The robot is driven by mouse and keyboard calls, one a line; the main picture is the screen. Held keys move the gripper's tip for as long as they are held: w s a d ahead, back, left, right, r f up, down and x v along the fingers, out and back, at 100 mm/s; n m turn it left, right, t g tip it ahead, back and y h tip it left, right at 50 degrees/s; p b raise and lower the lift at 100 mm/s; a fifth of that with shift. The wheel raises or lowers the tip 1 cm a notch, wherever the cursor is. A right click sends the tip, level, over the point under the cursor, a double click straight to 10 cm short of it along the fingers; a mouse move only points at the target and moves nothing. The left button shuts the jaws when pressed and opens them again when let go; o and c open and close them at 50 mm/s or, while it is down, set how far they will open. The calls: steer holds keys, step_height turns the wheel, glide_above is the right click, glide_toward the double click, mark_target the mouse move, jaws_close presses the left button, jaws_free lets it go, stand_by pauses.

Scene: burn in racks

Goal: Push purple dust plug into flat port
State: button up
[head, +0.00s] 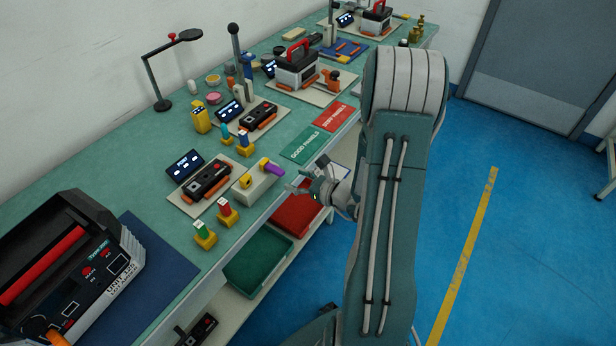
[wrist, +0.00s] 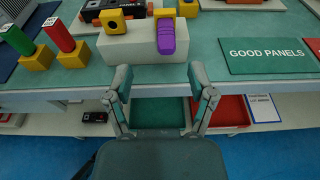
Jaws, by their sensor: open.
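The purple dust plug (head: 272,167) lies at the right end of a pale block (head: 258,188) near the bench's front edge. In the wrist view the purple plug (wrist: 167,38) hangs toward me over the block's front, with a yellow part (wrist: 164,13) behind it. A yellow piece with a dark round hole (wrist: 114,22) sits at the block's left. A black and orange panel unit (head: 207,180) lies behind the block; I cannot tell which opening is the flat port. My gripper (head: 305,174) is open and empty, just off the bench edge. In the wrist view its fingers (wrist: 160,80) are apart, short of the plug.
Red and green plugs in yellow stands (head: 204,236) are left of the block. A green GOOD PANELS mat (head: 303,145) lies to the right. Green (head: 258,262) and red (head: 296,212) trays are on the shelf below. A large black machine (head: 65,270) fills the near left.

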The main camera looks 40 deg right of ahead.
mark_target(273, 167)
steer(key=x, duration=0.2)
steer(key=d+x, duration=0.1)
steer(key=x, duration=0.4)
steer(key=shift+w+d+f, duration=0.15)
steer(key=shift+w, duration=0.45)
steer(key=shift+w+a, duration=0.45)
steer(key=shift+a, duration=0.4)
steer(key=shift+d, duration=0.35)
jaws_close()
steer(key=c, duration=0.7)
jaws_free()
steer(key=shift+a, duration=0.1)
jaws_close()
